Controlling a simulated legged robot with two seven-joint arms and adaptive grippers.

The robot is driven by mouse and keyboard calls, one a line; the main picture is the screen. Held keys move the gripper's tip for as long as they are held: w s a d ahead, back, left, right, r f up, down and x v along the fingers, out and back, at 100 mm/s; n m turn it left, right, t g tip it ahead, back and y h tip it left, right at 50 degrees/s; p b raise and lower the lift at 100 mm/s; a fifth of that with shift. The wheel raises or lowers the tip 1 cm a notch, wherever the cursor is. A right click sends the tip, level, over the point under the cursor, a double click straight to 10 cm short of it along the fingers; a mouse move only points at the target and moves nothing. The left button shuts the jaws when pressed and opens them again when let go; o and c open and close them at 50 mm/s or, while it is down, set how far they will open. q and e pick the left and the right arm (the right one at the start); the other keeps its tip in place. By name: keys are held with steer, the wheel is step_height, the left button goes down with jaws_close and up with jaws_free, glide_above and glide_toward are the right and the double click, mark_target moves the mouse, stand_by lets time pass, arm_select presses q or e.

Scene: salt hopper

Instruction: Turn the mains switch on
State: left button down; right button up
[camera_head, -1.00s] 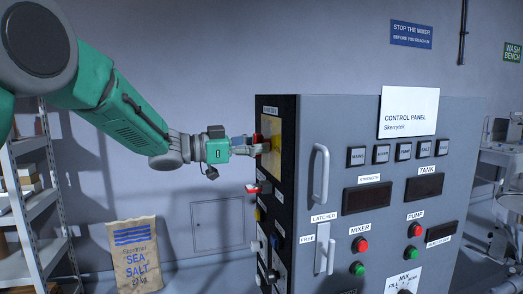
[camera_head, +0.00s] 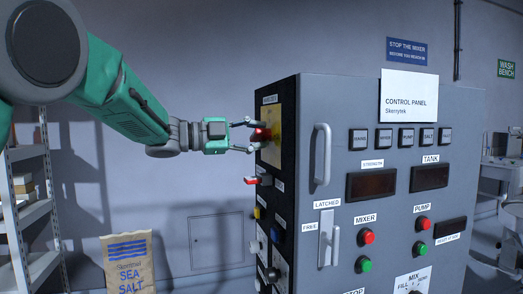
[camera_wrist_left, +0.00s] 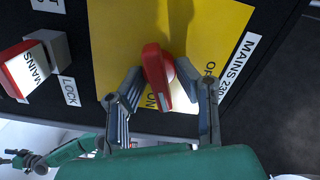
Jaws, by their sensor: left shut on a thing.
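The mains switch has a red handle (camera_wrist_left: 158,78) on a yellow plate (camera_wrist_left: 118,40) on the dark side of the control cabinet. Its red also shows in the head view (camera_head: 262,134). In the wrist view the handle is tilted, near the ON lettering, with a partly hidden OFF label to its right. I cannot tell its exact setting. My left gripper (camera_wrist_left: 167,98) is shut on the handle, with one finger to each side. In the head view my left gripper (camera_head: 245,136) reaches the plate from the left, its fingers one above the other.
Below the plate, a red-and-white lock tag (camera_head: 257,181) and several knobs stick out of the cabinet side. The cabinet front (camera_head: 400,190) has a large handle (camera_head: 321,154) and buttons. A salt sack (camera_head: 128,265) and a shelf (camera_head: 30,215) stand left.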

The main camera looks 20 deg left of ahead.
arm_select(q)
steer(key=shift+s+f+m+b, duration=0.1)
steer(key=shift+f+m+b, duration=0.1)
steer(key=shift+m+b, duration=1)
steer(key=shift+f+m+b, duration=0.2)
steer(key=shift+m+b, duration=0.85)
steer(key=shift+m, duration=0.15)
steer(key=c, duration=1.6)
jaws_free()
steer(key=shift+o, duration=0.2)
steer(key=shift+s+a, duration=0.1)
steer(key=shift+s, duration=0.05)
steer(key=shift+a+r, duration=0.15)
steer(key=v, duration=1.2)
